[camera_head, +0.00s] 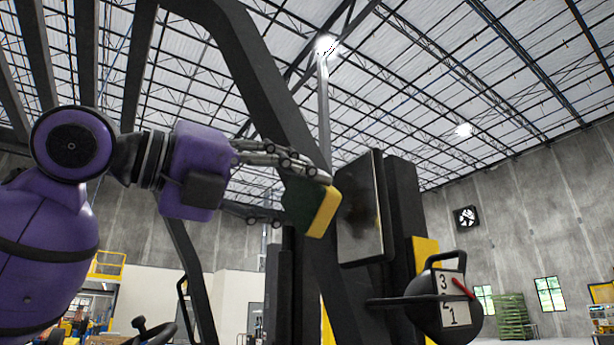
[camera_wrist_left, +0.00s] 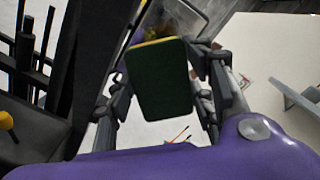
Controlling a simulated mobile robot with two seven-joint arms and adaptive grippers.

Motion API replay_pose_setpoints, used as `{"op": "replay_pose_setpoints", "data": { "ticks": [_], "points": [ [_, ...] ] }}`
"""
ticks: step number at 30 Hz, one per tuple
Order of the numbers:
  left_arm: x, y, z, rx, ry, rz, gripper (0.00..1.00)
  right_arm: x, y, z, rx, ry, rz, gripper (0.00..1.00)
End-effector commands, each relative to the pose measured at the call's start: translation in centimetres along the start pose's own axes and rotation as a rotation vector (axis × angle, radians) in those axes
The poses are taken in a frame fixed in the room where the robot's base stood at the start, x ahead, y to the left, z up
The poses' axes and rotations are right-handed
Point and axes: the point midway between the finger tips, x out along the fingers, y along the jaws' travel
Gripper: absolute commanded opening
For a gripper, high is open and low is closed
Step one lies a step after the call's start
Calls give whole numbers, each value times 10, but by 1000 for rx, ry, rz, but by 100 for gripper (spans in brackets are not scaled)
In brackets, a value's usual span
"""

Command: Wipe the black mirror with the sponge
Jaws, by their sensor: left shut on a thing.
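The black mirror (camera_head: 362,210) is an upright dark panel right of centre in the head view, with a darker smudge on its face. The sponge (camera_head: 324,212) is a block with a yellow layer and a dark green layer. My left gripper (camera_head: 304,200) is shut on the sponge and holds it just left of the mirror. In the head view the yellow side faces the mirror; I cannot tell whether they touch. In the left wrist view the sponge (camera_wrist_left: 160,82) shows its green face between the fingers (camera_wrist_left: 165,88). My right gripper is not in view.
Thick dark frame bars (camera_head: 255,85) rise behind my left gripper and the sponge. A black post (camera_head: 407,205) stands right behind the mirror. A steering wheel (camera_head: 150,332) shows at lower left.

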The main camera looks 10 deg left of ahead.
Motion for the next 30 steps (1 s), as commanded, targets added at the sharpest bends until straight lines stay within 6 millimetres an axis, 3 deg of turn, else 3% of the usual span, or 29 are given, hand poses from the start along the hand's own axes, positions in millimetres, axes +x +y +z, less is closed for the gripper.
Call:
{"op": "replay_pose_setpoints", "data": {
  "ticks": [3, 8, 12, 16, 30],
  "points": [
    [6, 30, 8, -4, -20, 5, 7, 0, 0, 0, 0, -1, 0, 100],
    [6, 54, 24, -2, -47, -8, 7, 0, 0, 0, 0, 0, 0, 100],
    [3, 41, 32, 1, -54, -35, 7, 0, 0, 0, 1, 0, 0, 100],
    [9, 40, 32, 0, -60, -43, 7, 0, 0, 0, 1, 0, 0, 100],
    [54, 40, 31, 0, -60, -45, 7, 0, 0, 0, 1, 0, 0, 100]
  ]
}}
